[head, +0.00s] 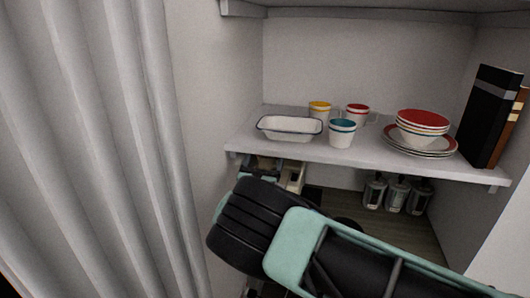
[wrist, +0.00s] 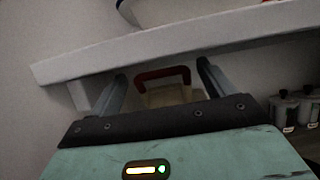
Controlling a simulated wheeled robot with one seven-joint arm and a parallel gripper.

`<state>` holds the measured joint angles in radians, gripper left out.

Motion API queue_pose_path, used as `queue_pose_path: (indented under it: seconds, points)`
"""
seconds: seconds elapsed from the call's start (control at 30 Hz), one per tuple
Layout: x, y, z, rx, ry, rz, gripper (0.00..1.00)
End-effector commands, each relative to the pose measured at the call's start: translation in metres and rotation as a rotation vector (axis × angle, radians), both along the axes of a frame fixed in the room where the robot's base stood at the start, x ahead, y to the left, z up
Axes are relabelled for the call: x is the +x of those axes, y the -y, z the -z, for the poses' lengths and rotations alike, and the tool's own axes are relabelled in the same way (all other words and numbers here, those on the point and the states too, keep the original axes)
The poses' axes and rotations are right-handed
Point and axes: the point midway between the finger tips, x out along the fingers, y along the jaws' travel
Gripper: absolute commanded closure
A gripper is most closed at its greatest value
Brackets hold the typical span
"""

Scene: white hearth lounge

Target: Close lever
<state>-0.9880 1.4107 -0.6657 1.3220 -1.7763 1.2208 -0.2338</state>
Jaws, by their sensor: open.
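A red bar-shaped handle (wrist: 163,73), which looks like the lever, shows in the wrist view on a cream-coloured object (wrist: 167,95) under the shelf. My gripper (wrist: 161,75) is open, with one finger on each side of the red handle. I cannot tell whether either finger touches it. In the head view my gripper (head: 264,164) is just under the shelf's front left part, and the cream object (head: 292,176) shows only partly beside it. My arm hides most of it there, and the red handle cannot be made out in that view.
The white shelf (head: 390,160) is close above my gripper. It carries a white dish (head: 290,134), cups (head: 342,133), stacked bowls (head: 421,130) and books (head: 488,115). Several jars (head: 396,195) stand below at the right. A pale wall and curtain (head: 95,150) are at the left.

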Motion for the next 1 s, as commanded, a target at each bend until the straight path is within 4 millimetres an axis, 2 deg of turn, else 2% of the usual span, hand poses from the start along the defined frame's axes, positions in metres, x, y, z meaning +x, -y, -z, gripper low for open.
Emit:
queue_pose_path:
  seconds: [0.4, 0.6, 1.0]
  points:
    - [0.007, 0.002, -0.003, 0.0, 0.0, -0.001, 0.19]
    - [0.007, 0.002, -0.003, 0.0, 0.0, 0.0, 0.73]
    - [0.0, -0.001, 0.01, -0.026, 0.065, -0.001, 0.74]
